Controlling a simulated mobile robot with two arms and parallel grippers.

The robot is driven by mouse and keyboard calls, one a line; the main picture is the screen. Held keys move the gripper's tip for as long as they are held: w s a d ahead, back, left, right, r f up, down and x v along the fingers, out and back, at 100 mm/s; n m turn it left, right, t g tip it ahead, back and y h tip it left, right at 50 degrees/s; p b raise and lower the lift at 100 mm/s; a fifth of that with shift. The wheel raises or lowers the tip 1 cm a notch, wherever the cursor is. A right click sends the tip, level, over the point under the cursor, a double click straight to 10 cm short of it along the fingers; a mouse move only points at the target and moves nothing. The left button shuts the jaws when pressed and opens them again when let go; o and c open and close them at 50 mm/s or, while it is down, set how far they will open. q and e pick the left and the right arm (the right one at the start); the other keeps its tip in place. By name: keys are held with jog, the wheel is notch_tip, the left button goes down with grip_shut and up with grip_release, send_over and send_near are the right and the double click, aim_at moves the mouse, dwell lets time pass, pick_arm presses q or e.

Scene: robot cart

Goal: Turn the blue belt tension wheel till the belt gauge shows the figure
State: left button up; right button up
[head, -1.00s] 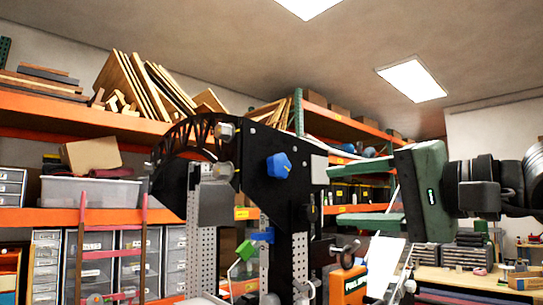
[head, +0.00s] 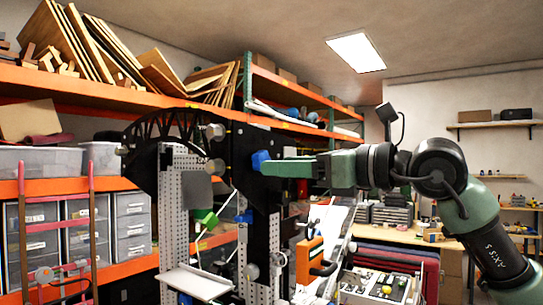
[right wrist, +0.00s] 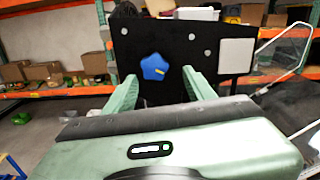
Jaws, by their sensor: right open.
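The blue wheel (head: 259,159), a lobed knob, sits on the upper part of the black machine plate (head: 236,147). My right gripper (head: 268,165) comes in from the right at the wheel's height, fingers pointing at it. In the right wrist view the wheel (right wrist: 154,67) has a small yellow mark and shows between the tips of my two open green fingers (right wrist: 160,76). I cannot tell whether either finger touches it. I cannot make out a belt gauge or its figure. My left gripper is not in view.
A green knob (head: 206,217) and a second blue piece (head: 243,216) are lower on the machine. A white table plate (head: 196,283) juts out below. Orange shelving (head: 110,83) stands behind, and a red hand truck (head: 92,205) is at left.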

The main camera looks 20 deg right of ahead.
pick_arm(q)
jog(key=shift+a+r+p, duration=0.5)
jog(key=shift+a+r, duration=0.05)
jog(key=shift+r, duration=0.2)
pick_arm(e)
jog(key=x, duration=0.3)
jog(key=shift+s+a, duration=0.1)
jog(key=shift+a, duration=0.2)
jog(key=shift+c, duration=0.9)
jog(key=shift+r, duration=0.1)
grip_shut()
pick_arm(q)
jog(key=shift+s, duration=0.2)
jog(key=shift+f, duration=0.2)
